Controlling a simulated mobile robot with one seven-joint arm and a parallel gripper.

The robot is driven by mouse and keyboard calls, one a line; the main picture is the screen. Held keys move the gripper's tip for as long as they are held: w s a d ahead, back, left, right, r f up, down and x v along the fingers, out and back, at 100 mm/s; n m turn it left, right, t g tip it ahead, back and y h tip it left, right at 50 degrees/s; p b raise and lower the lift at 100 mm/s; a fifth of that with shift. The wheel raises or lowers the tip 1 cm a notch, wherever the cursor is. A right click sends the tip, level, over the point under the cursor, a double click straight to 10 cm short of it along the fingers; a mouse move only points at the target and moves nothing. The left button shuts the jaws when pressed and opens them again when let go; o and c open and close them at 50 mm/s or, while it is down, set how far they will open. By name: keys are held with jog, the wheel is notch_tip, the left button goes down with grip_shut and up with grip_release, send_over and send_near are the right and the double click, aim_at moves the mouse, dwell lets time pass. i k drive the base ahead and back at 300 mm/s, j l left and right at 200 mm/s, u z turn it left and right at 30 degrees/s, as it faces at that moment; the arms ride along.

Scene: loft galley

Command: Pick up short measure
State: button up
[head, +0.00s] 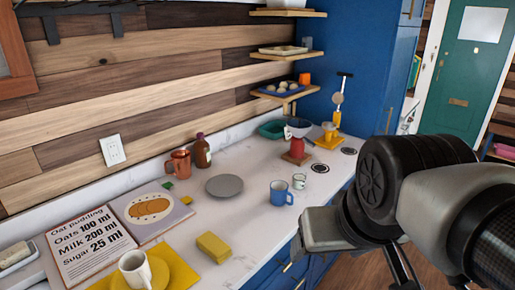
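No vessel carries a readable name, so I cannot tell for sure which is the short measure. The smallest cup is a pale one with a dark green rim (299,181), upright on the white counter. A larger blue mug (281,194) stands just in front of it to the left. A copper mug (179,164) stands farther left near the wall. My arm fills the right side, and its grey end part is right of the blue mug, apart from it in the picture. The fingertips are not clearly shown, so I cannot tell their opening.
A grey plate (224,186), yellow sponge (213,247), brown bottle (202,151) and recipe board (88,245) share the counter (245,222). A white mug (135,270) stands on a yellow mat at front left. A red object (297,148) and teal tray (272,129) are behind.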

aim_at(299, 175)
jog(key=z, duration=0.2)
jog(key=k, duration=0.35)
jog(key=k+u, duration=0.1)
jog(key=u, duration=0.25)
jog(key=k+u, duration=0.1)
jog(key=u, duration=0.25)
jog(key=k+j+u, duration=0.1)
jog(key=u, duration=0.25)
jog(key=l+u, duration=0.2)
jog(key=u, duration=1.4)
jog(key=k+l, duration=0.15)
jog(key=l, duration=0.3)
jog(key=k+l, duration=0.1)
jog(key=l, duration=0.4)
jog(key=k+l, duration=0.15)
jog(key=l, duration=0.3)
jog(key=k+l, duration=0.1)
jog(key=l, duration=0.35)
jog(key=k+l, duration=0.15)
jog(key=l, duration=0.3)
jog(key=k+l, duration=0.15)
jog(key=l, duration=0.35)
jog(key=k+l, duration=0.1)
jog(key=l, duration=0.35)
jog(key=k+l, duration=0.15)
jog(key=l, duration=0.3)
jog(key=l+u, duration=0.05)
